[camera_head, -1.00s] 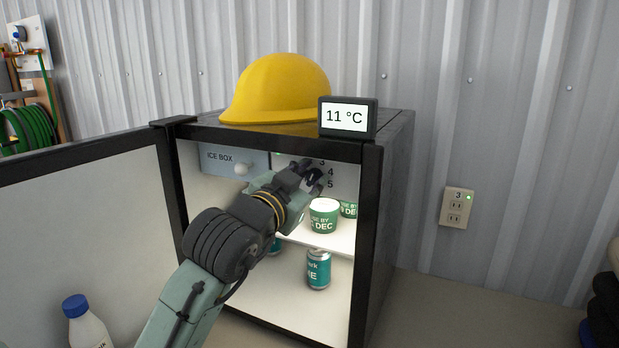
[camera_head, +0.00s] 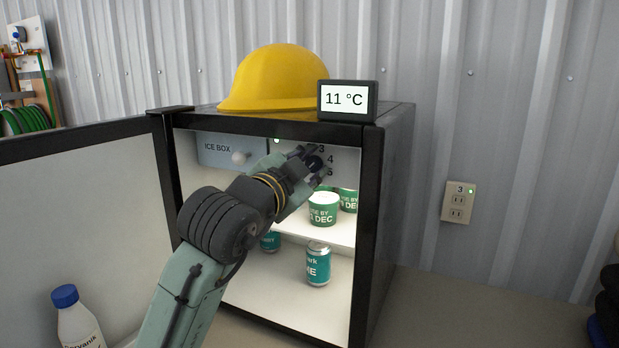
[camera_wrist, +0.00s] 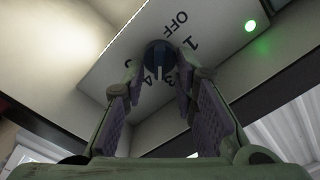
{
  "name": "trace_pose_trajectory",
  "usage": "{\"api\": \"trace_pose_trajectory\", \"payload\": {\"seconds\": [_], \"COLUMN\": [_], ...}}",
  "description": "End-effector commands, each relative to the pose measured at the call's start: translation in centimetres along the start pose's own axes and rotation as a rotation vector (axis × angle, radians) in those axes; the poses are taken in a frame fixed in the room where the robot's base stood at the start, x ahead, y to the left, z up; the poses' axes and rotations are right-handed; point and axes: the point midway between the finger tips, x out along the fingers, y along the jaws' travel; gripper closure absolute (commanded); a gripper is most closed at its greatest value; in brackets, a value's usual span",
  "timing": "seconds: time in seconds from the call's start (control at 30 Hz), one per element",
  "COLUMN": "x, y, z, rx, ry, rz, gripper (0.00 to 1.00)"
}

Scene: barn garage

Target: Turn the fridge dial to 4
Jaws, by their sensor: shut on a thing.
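The fridge dial (camera_wrist: 160,54) is a small dark round knob on a pale panel inside the open fridge (camera_head: 372,200). My gripper (camera_head: 316,162) reaches in from the lower left and is shut on the dial. In the wrist view my two fingers (camera_wrist: 160,78) stand on either side of the knob. OFF and 1 are printed above and right of it there; other digits are partly covered by the fingers. In the head view 3, 4 and 5 show right of the gripper. I cannot tell which number the knob's mark meets.
The ice box (camera_head: 220,149) is left of the gripper. Cups (camera_head: 323,209) and cans (camera_head: 318,264) stand below it. The open door (camera_head: 80,210) is at left, with a bottle (camera_head: 78,325).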

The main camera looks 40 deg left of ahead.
Motion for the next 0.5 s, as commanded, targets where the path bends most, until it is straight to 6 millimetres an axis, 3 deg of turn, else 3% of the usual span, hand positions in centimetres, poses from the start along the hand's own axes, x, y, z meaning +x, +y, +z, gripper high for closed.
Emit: {"api": "trace_pose_trajectory", "payload": {"seconds": [0.5], "x": [0.04], "y": [0.66], "z": [0.31], "rx": [0.346], "ry": [-0.003], "rz": [0.005], "gripper": [1.0]}}
